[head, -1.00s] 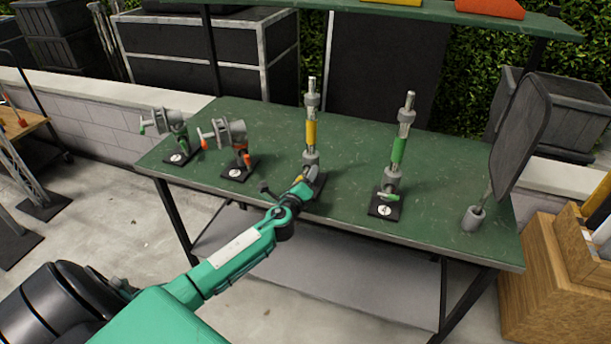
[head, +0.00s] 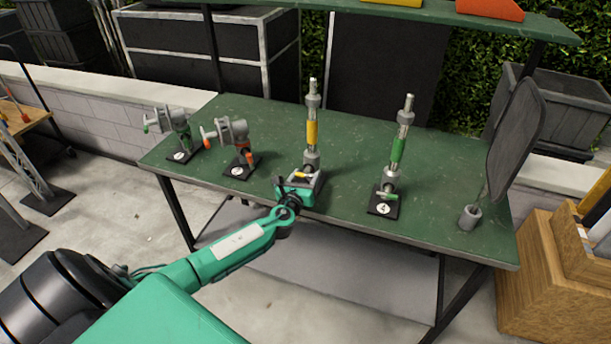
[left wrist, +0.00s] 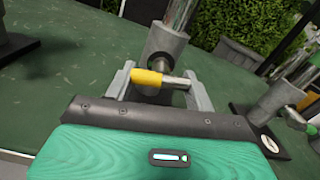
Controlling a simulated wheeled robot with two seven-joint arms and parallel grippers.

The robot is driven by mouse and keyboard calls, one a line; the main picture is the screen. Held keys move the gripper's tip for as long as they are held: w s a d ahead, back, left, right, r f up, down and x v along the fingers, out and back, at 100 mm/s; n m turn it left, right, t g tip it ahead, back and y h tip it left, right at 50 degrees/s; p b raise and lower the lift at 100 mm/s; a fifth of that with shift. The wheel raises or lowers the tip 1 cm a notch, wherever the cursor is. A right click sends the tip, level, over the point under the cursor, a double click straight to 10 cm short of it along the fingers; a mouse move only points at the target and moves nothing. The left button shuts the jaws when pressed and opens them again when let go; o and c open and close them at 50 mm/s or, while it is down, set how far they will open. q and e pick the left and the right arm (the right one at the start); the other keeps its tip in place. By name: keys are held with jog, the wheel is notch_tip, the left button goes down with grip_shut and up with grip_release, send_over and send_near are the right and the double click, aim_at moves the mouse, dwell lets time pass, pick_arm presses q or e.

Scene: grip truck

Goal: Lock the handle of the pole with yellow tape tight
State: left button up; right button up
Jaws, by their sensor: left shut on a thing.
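The pole with yellow tape (head: 312,133) stands upright on the green table. Its handle has a yellow grip (left wrist: 147,77) and a metal shaft, and sticks out sideways from the grey collar (left wrist: 165,48) near the pole's foot. My left gripper (head: 302,178) is at the base of this pole. In the left wrist view its two grey fingers (left wrist: 158,88) stand on either side of the handle, shut on it. The exact finger contact is small and hard to see. My right gripper is not in view.
A pole with green tape (head: 398,150) stands to the right on a base marked 4. Two clamps, one green (head: 178,130) and one orange (head: 233,137), stand to the left. A grey panel on a stand (head: 512,145) is at the right end of the green table (head: 350,215).

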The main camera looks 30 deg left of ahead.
pick_arm(q)
jog(key=shift+f, duration=0.1)
dwell(0.3)
jog(key=o, duration=1)
jog(key=shift+b+v, duration=1)
jog(key=shift+v, duration=5.9)
